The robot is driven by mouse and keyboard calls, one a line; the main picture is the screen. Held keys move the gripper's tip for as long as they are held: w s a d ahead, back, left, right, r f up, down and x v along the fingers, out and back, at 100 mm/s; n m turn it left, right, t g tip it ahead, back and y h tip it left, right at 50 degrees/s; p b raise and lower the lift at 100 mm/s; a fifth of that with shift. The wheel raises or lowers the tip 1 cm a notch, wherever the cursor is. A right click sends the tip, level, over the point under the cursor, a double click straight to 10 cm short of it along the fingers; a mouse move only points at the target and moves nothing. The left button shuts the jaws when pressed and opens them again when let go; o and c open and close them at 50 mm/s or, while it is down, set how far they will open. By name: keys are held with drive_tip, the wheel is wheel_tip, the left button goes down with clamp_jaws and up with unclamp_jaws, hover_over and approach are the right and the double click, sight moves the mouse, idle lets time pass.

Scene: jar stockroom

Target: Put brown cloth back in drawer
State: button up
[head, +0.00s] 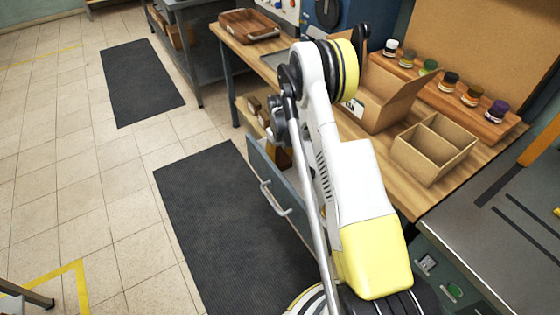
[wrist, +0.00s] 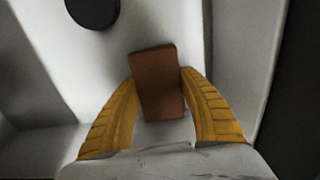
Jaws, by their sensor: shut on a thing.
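The brown cloth (wrist: 157,85) shows in the wrist view as a small folded brown block. My gripper (wrist: 158,88) has its two yellow fingers closed on either side of it. Pale grey surfaces, which look like the inside of the drawer, lie below and around it. In the head view the grey-blue drawer (head: 277,198) under the wooden bench is pulled open, its bar handle facing the floor mat. My arm covers much of the drawer's inside, and I cannot make out the gripper or cloth clearly there. Whether the cloth touches the drawer bottom I cannot tell.
A black round object (wrist: 93,10) lies at the wrist view's top left. The bench holds an open cardboard box (head: 375,105), a divided box (head: 433,148), a wooden tray (head: 250,26) and a rack of several jars (head: 450,88). A dark mat (head: 225,220) covers clear floor beside the drawer.

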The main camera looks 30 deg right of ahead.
drive_tip(key=shift+r, duration=0.15)
drive_tip(key=o, duration=1.1)
